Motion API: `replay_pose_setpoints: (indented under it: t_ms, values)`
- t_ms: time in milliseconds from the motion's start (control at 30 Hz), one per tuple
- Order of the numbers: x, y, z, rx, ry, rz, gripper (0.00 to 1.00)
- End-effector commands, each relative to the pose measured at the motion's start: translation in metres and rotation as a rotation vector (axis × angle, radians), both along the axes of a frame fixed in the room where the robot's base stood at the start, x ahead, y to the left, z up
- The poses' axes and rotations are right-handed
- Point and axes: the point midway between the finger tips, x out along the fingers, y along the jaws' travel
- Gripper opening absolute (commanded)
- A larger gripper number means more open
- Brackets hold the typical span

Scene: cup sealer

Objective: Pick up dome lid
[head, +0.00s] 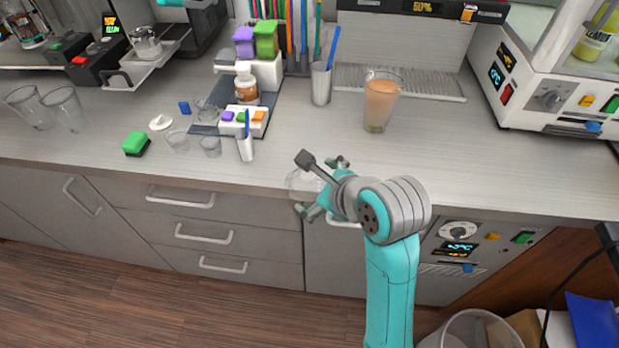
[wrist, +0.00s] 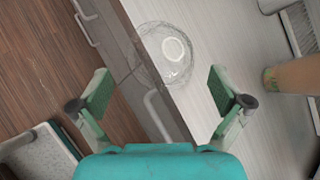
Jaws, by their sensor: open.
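A clear dome lid (wrist: 166,50) with a pale ring on its top shows in the wrist view, ahead of and between my open fingers, near the counter's front edge. In the head view the dome lid (head: 300,182) is faint and partly hidden behind my gripper. My gripper (head: 322,185) is open and empty over the counter's front edge, and it shows from above in the wrist view (wrist: 161,98). I cannot tell whether the lid touches anything but the counter.
A glass with an orange-brown drink (head: 381,102) stands behind my gripper to the right. Small clear cups (head: 178,140) and a green sponge (head: 136,144) are to the left. A steel cup (head: 321,84) stands further back.

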Motion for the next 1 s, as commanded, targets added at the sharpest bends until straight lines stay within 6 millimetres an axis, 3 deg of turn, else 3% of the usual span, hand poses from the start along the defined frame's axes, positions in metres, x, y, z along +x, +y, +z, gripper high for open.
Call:
replay_pose_setpoints:
  t_ms: [500, 767, 900, 1000]
  values:
    - [0.033, 0.022, -0.035, -0.001, 0.001, 0.001, 1.0]
    - [0.035, 0.023, -0.036, -0.001, -0.001, 0.0, 1.0]
    - [0.035, 0.023, -0.036, -0.001, -0.001, 0.0, 0.8]
    - [0.035, 0.023, -0.036, -0.001, -0.001, 0.0, 0.8]
